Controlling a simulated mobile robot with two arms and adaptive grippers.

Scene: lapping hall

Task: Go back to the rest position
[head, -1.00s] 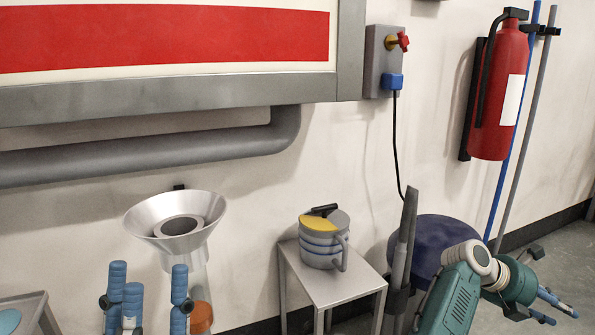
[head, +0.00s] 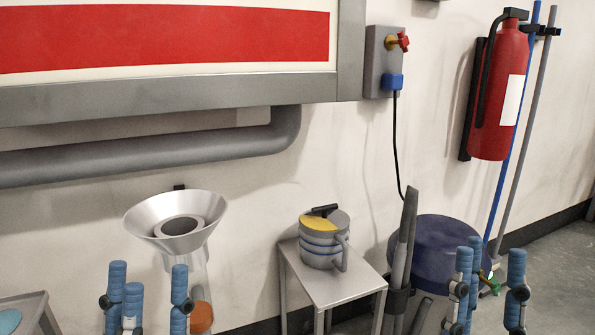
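My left gripper (head: 151,285) is at the bottom left, its blue fingers pointing up and spread apart with nothing between them. It is in front of a silver funnel (head: 150,220) on a clear tube. My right gripper (head: 491,265) is at the bottom right, also with blue fingers upright, apart and empty. It is in front of a round dark blue seat (head: 428,245). The palms of both grippers are cut off by the lower edge of the view.
A small grey table (head: 338,290) holds a grey jug (head: 318,258) with a yellow top. Grey bars (head: 404,240) stand between table and seat. A red fire extinguisher (head: 501,95) hangs on the wall. Open floor (head: 565,265) shows at the right.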

